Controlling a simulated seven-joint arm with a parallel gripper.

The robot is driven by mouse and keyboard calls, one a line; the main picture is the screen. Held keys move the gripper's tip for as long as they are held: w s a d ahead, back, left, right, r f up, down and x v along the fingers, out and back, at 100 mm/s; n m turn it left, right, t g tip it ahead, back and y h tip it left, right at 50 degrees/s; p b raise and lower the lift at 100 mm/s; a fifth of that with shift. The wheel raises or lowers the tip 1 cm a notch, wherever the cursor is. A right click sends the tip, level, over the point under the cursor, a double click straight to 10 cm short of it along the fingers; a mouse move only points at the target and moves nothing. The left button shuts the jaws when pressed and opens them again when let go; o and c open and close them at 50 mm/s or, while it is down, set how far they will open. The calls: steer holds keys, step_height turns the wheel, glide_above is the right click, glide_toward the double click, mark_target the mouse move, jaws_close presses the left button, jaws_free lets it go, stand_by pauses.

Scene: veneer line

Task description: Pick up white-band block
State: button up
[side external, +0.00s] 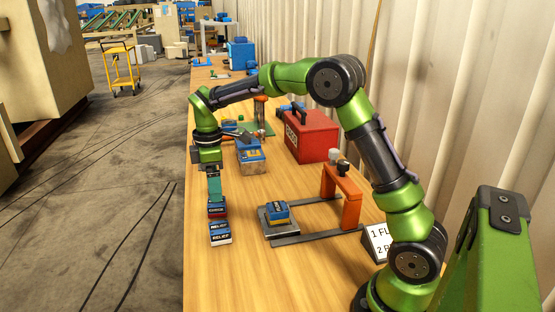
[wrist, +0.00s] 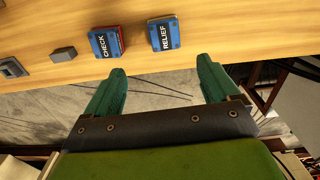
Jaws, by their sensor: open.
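The white-band block (side external: 220,233) is blue on top with a white lower band and a label reading RELIEF. It sits near the table's left edge in the side view, nearest the camera of the blocks there. In the wrist view the RELIEF block (wrist: 163,34) lies beyond the fingertips, roughly in line with the gap between them; its band is hard to see there. My gripper (side external: 214,194) points down near the red-band block, apart from the white-band block. In the wrist view my gripper (wrist: 160,70) is open, with nothing between its green fingers.
A red-band block (side external: 218,209) labelled CHECK (wrist: 105,42) sits close beside the white-band block. A yellow-band block (side external: 278,211) rests on a metal plate by an orange frame (side external: 342,195). A red toolbox (side external: 312,138) stands behind. The table edge is close on the left.

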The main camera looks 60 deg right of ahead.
glide_toward(219, 226)
steer(key=f, duration=0.5)
steer(key=shift+w+d+f, duration=0.1)
steer(key=shift+w+d, duration=0.05)
steer(key=shift+d, duration=0.05)
steer(key=shift+s+a+f, duration=0.15)
steer(key=shift+f, duration=1.2)
steer(key=shift+s+a+f, duration=0.1)
steer(key=shift+a+f, duration=0.05)
steer(key=shift+f, duration=1.2)
steer(key=shift+r, duration=0.1)
steer(key=c, duration=1.4)
